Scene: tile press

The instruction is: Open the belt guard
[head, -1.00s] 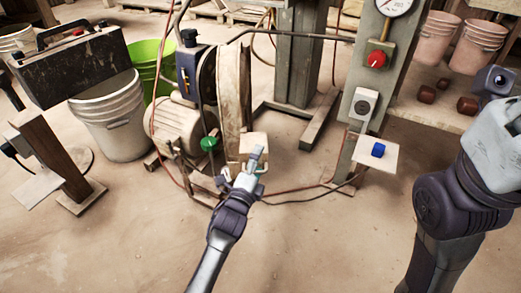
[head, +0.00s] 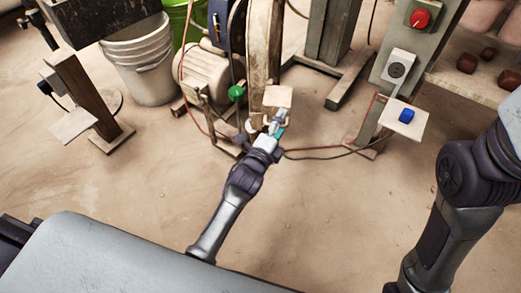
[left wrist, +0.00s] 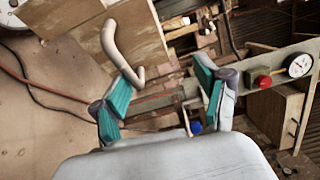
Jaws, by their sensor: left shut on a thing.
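The belt guard (head: 263,45) looks like the tall, worn beige panel beside the motor and wheel. A small beige block (head: 277,97) shows at its foot. My left gripper (head: 277,124) is just below this block. In the left wrist view, a wooden panel (left wrist: 110,35) carries a pale curved handle (left wrist: 121,55). This handle reaches down to the left finger of my left gripper (left wrist: 162,95), whose teal pads stand apart. The gripper is shut on the handle, though the exact contact is hard to see. My right gripper is out of view; only its arm shows at right.
A motor (head: 204,72) with a green knob (head: 236,93) stands left of the guard. A post with a red button (head: 420,18) and a small shelf with a blue button (head: 407,116) are at right. A cable crosses the floor. The floor in front is clear.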

